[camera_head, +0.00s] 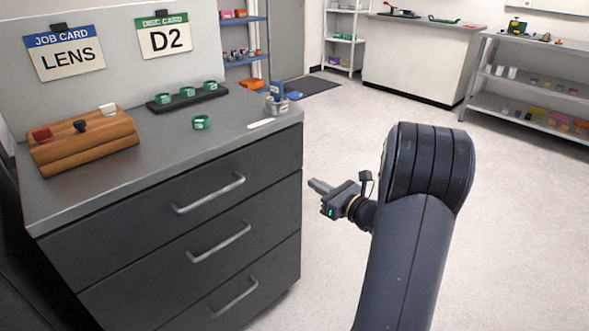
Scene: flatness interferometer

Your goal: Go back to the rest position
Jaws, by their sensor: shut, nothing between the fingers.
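My gripper (320,187) is in the middle of the view, at the end of my dark arm. It points left toward the right side of the dark drawer cabinet (150,235). Its fingers are shut with nothing held. In the picture it lies just right of the cabinet's edge and below the level of the grey top. I cannot tell exactly how far it is from the cabinet.
On the cabinet stand a wooden block (85,145), a black rack (175,103) with green rings, a loose green ring (201,122) and a small grey device (277,100). Drawer handles (210,195) stick out. Open floor (520,220) lies right; a counter (420,60) stands behind.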

